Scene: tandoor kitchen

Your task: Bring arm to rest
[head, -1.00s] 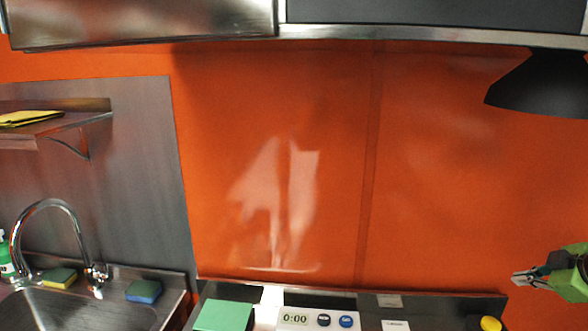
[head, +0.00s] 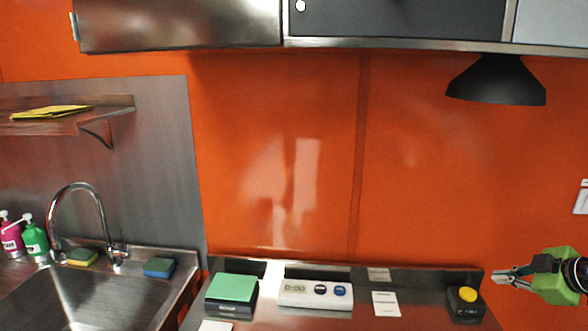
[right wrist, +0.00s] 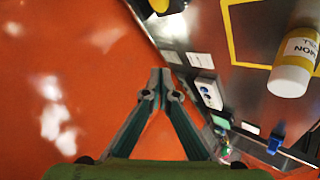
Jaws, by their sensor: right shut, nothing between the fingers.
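My right gripper (head: 506,277) comes in from the right edge in the head view, to the right of the counter's far end and in front of the orange wall. Its green and black body shows, and its fingers point left. In the right wrist view its two fingers (right wrist: 160,82) meet at the tips with nothing between them. It touches nothing that I can see. My left gripper is not in view.
A counter holds a green-topped block (head: 232,288), a timer (head: 316,293), white cards (head: 386,304) and a yellow-button box (head: 464,301). A sink (head: 90,300) with a tap is at left. A black lamp (head: 497,82) hangs at upper right.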

